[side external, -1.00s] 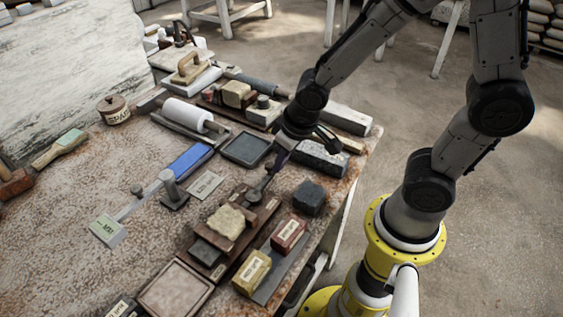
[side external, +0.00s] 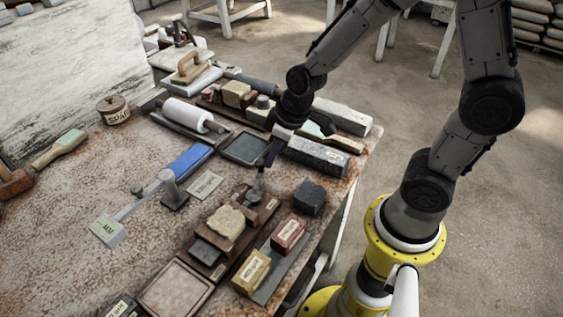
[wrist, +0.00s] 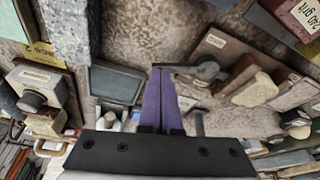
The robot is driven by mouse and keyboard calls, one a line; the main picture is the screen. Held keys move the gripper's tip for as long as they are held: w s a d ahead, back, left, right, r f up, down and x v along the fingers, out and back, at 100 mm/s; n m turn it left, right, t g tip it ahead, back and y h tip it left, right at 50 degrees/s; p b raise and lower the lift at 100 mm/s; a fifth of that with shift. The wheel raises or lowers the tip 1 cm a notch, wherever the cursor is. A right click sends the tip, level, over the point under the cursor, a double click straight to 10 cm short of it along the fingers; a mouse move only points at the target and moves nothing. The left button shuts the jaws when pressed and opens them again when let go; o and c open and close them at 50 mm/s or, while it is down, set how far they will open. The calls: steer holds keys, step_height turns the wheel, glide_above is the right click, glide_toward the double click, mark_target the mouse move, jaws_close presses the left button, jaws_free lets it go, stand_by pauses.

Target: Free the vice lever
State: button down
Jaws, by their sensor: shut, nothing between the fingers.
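A grey metal lever (side external: 257,191) with a rounded end stands at the far end of a dark wooden board (side external: 268,208). It also shows in the wrist view (wrist: 207,71), just right of my fingertips. A rough yellowish stone (side external: 226,221) sits on the same board, nearer the camera. My gripper (side external: 266,165) has purple fingers, pressed together and empty. Its tips (wrist: 162,70) are close to the lever; whether they touch it I cannot tell. How the lever is fixed is too small to make out.
A dark grey block (side external: 309,197) stands right of the board. A red box (side external: 289,234) and a yellow box (side external: 251,272) lie in front of it. A dark tray (side external: 244,149) and a long dark stone (side external: 316,155) flank my gripper.

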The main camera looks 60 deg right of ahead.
steer(key=w+n, duration=0.2)
steer(key=n, duration=0.1)
steer(key=shift+a+y, duration=0.15)
steer(key=shift+y, duration=0.25)
steer(key=w+n, duration=0.1)
steer(key=n, duration=0.1)
steer(key=shift+w+a+n+g+y, duration=0.3)
steer(key=shift+w+n+g+y, duration=0.1)
steer(key=shift+w+a+n+g, duration=0.3)
steer(key=shift+w+a+n, duration=0.2)
steer(key=shift+n, duration=0.5)
steer(key=shift+w+a, duration=0.3)
steer(key=shift+w, duration=0.1)
steer(key=s+d+r, duration=0.3)
steer(key=d+r, duration=0.3)
steer(key=r, duration=0.4)
steer(key=shift+s, duration=0.2)
